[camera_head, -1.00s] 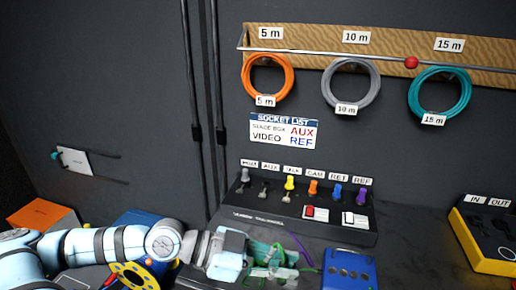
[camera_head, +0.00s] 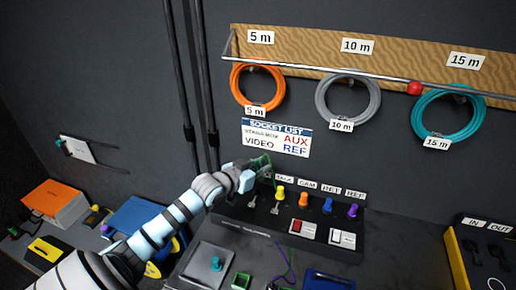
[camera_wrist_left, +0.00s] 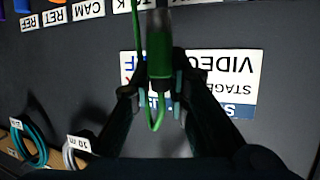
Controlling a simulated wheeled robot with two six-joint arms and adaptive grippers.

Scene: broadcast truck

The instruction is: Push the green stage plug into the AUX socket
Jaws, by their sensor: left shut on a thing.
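My left gripper (camera_head: 262,170) is at the left end of the black socket panel (camera_head: 340,248), close to the wall. It is shut on the green stage plug (camera_wrist_left: 159,55), which shows between the fingers in the left wrist view with its green cable looping below. In the head view the gripper hides most of the plug and the AUX label and socket. I cannot tell whether the plug's tip touches a socket. The socket list card (camera_head: 277,138) hangs just above. My right gripper is not in view.
Yellow (camera_head: 280,192), orange (camera_head: 304,199), blue (camera_head: 327,205) and purple (camera_head: 352,211) plugs stand in the panel right of my gripper. Rocker switches (camera_head: 309,229) sit in front. Coiled cables (camera_head: 258,86) hang on the wall above. A yellow-black box (camera_head: 485,250) stands at the right.

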